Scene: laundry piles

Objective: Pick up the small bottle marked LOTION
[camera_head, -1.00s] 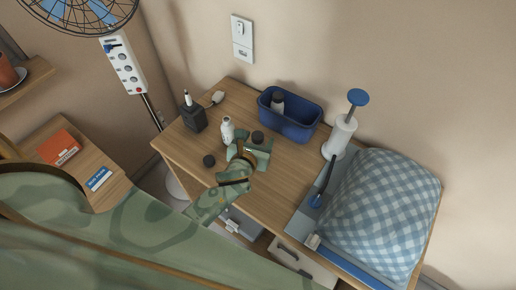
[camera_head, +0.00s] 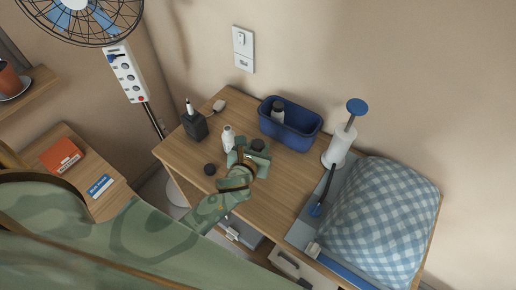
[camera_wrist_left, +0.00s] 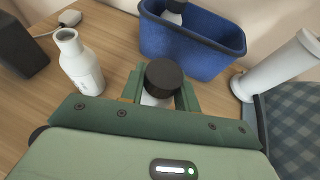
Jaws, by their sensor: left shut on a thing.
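My left gripper (camera_head: 250,154) is at the table top, shut on a small white bottle with a black cap (camera_wrist_left: 163,78). In the wrist view its white body (camera_wrist_left: 153,99) shows between the green fingers. The held bottle's label is hidden, and its black cap also shows in the head view (camera_head: 258,145). A second white bottle (camera_wrist_left: 82,66), uncapped with a narrow neck, stands upright left of the gripper; it shows in the head view (camera_head: 228,138) too. Its label is too small to read. My right gripper is not in view.
A blue bin (camera_head: 290,126) with a bottle inside stands behind the gripper. A dark box (camera_head: 194,126) is at the left, a loose black cap (camera_head: 209,169) in front. A white pump cylinder (camera_head: 338,150) and checked cushion (camera_head: 378,215) are at the right.

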